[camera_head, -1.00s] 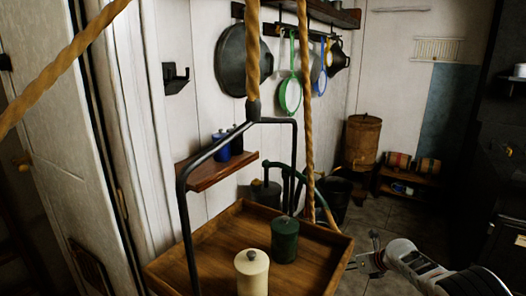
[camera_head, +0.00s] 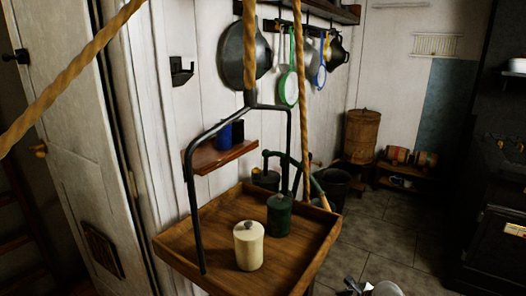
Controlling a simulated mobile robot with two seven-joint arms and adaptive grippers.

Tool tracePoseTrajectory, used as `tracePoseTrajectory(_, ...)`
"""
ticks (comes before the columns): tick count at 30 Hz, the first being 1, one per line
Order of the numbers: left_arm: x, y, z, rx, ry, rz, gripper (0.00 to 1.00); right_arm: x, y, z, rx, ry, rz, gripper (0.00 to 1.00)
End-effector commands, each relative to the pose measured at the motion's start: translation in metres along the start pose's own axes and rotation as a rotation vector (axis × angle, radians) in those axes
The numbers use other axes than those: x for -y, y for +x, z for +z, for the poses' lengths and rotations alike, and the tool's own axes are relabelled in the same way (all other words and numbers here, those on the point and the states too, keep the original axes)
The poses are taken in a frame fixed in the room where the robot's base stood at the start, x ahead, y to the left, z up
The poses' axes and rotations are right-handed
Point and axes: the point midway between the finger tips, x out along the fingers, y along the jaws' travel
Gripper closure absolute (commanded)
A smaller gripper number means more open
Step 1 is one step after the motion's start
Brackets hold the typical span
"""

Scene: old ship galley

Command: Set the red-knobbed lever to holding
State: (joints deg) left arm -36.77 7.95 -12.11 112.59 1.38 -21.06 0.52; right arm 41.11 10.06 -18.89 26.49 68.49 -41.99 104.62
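I see no red-knobbed lever in the head view. My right gripper (camera_head: 356,287) shows at the bottom edge, right of the wooden tray and partly cut off by the frame. Its fingers are small and dark, and their opening is unclear. Nothing is visibly held in it. My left gripper is out of view.
A wooden tray (camera_head: 188,240) hangs from ropes on a dark metal frame, bearing a cream canister (camera_head: 249,247) and a green canister (camera_head: 279,216). A door (camera_head: 60,120) stands at left. A dark stove (camera_head: 492,200) is at right. Tiled floor (camera_head: 385,232) lies between.

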Motion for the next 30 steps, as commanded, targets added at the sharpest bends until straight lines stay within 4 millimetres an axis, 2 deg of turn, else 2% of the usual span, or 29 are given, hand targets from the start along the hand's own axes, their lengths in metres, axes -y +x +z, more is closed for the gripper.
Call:
tracePoseTrajectory(1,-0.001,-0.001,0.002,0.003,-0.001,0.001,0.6,-0.028,0.008,-0.012,-0.009,-0.114,0.005,0.56)
tracePoseTrajectory(7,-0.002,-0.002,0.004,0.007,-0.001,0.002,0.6,-0.113,0.014,-0.041,-0.032,-0.628,-0.019,0.56)
tracePoseTrajectory(11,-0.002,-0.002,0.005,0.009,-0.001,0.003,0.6,-0.164,0.003,-0.053,-0.048,-0.951,-0.047,0.56)
tracePoseTrajectory(14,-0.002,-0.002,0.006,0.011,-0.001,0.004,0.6,-0.2,-0.013,-0.058,-0.066,-1.195,-0.075,0.56)
tracePoseTrajectory(20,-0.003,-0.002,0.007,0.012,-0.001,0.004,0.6,-0.261,-0.065,-0.061,-0.129,-1.668,-0.143,0.56)
tracePoseTrajectory(24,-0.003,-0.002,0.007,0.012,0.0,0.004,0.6,-0.293,-0.115,-0.056,-0.204,-1.986,-0.192,0.56)
tracePoseTrajectory(30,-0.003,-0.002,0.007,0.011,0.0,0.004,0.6,-0.315,-0.182,-0.044,-0.335,-2.344,-0.238,0.56)
